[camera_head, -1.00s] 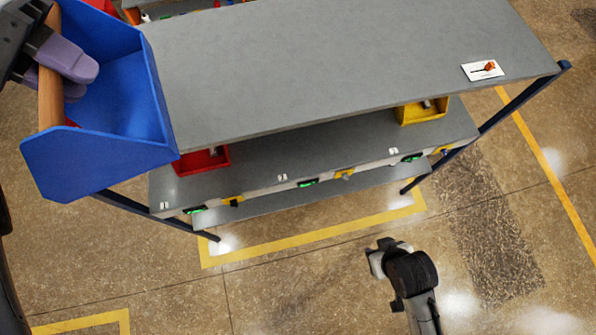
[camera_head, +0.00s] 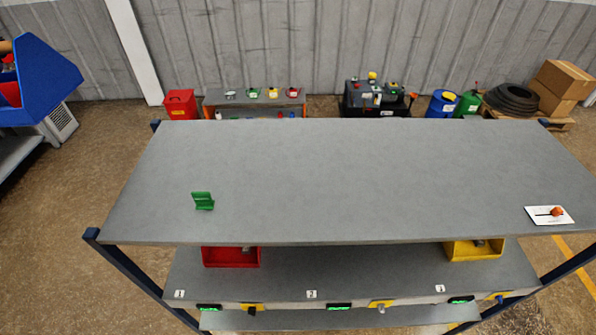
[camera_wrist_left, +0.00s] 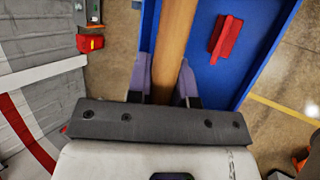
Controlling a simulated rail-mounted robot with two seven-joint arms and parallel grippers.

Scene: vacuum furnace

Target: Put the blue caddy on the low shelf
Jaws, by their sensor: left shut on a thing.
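The blue caddy (camera_head: 45,75) is at the left edge of the head view, partly cut off, held clear of the rack's left end. Its wooden handle (camera_wrist_left: 173,50) runs between the purple fingers of my left gripper (camera_wrist_left: 164,85), which are shut on it. A red object (camera_wrist_left: 226,40) lies inside the caddy. The grey rack has a top board (camera_head: 330,175), a numbered shelf (camera_head: 350,272) beneath it and a lowest shelf (camera_head: 380,318), mostly hidden. My right gripper is not in view.
The numbered shelf holds a red bin (camera_head: 230,257) and a yellow bin (camera_head: 474,250), with room between them. A green stand (camera_head: 203,201) and a white card (camera_head: 549,215) are on the top board. Dark posts (camera_head: 125,265) bound the rack.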

